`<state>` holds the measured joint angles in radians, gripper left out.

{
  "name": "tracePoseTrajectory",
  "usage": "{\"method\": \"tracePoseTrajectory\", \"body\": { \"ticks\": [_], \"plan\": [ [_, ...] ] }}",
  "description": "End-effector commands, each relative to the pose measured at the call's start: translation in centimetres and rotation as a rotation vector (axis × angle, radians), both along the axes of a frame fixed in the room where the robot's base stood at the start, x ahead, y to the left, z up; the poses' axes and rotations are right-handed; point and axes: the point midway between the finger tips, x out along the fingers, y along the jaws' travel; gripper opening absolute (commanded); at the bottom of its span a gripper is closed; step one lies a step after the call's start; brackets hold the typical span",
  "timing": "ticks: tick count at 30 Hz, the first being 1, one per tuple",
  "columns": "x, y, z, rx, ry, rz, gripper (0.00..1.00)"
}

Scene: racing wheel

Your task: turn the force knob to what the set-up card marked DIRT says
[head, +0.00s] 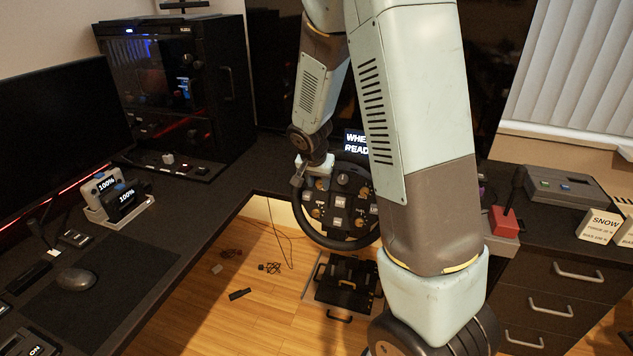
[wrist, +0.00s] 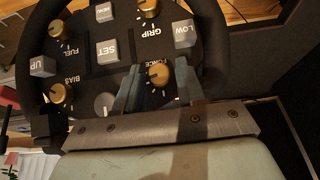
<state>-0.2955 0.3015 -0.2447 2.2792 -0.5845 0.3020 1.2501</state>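The force knob (wrist: 160,74) is a gold knob with a pale mark, on the dark wheel face beside the word FORCE in the wrist view. My gripper (wrist: 157,66) is open, with one finger on each side of this knob; I cannot tell whether either touches it. In the head view my gripper (head: 312,174) is at the upper left of the racing wheel (head: 355,243). A set-up card marked SNOW (head: 600,224) stands at the far right, its smaller lines hard to read. Another card (head: 627,232) is cut by the picture edge. I see no readable DIRT mark.
The GRIP knob (wrist: 148,8), FUEL knob (wrist: 54,29), BIAS knob (wrist: 61,93), SET button (wrist: 107,50) and LOW button (wrist: 184,33) surround the force knob. A red-based shifter (head: 504,222) stands right of the wheel. Black pedals (head: 347,282) are on the floor below.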

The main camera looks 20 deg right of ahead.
Motion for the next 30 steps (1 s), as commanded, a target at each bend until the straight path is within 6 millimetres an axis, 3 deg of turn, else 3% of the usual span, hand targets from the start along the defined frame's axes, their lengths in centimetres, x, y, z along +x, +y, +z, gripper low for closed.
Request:
{"method": "tracePoseTrajectory", "body": {
  "ticks": [7,19,21,30],
  "plan": [
    [0.02,-0.04,-0.03,0.000,0.000,0.000,0.39],
    [0.04,-0.02,0.00,0.001,-0.001,0.000,0.00],
    [0.07,0.68,0.00,0.000,-0.001,0.003,0.00],
    [0.17,0.19,0.08,-0.004,0.001,0.007,0.00]
  ]
}}
